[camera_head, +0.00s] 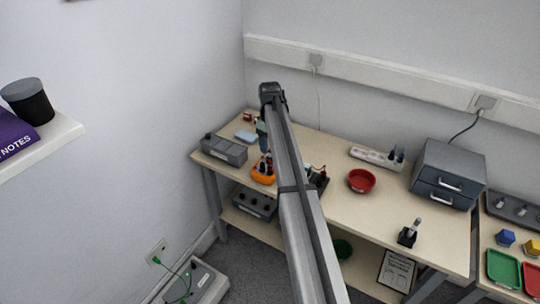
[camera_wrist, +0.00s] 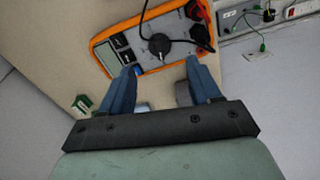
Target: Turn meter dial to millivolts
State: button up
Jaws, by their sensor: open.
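The meter is orange with a grey face (camera_wrist: 122,30); in the head view it lies on the bench (camera_head: 264,178), partly hidden by my arm. Its round black dial (camera_wrist: 159,46) is at the middle of the face in the wrist view. The meter's display (camera_wrist: 107,58) is at the left, with dark buttons beside it. The dial markings are too small to read. My gripper (camera_wrist: 161,67) is open, its two blue fingers apart below the dial in the picture. Nothing is between the fingers.
A black lead (camera_wrist: 146,18) loops over the meter, near plugs (camera_wrist: 196,12) at its right end. A grey box (camera_head: 224,150) stands left of the meter. A red bowl (camera_head: 361,181), power strip (camera_head: 377,157) and drawer unit (camera_head: 448,176) stand to the right. The bench front is mostly clear.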

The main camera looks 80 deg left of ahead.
aim_at(270, 157)
notch_tip(270, 157, down, 6)
jog(key=shift+f, duration=0.25)
jog(key=shift+c, duration=0.3)
jog(key=c, duration=1)
jog(key=shift+o, duration=0.2)
jog(key=shift+m, duration=0.3)
jog(key=m, duration=0.3)
jog(key=shift+m, duration=2)
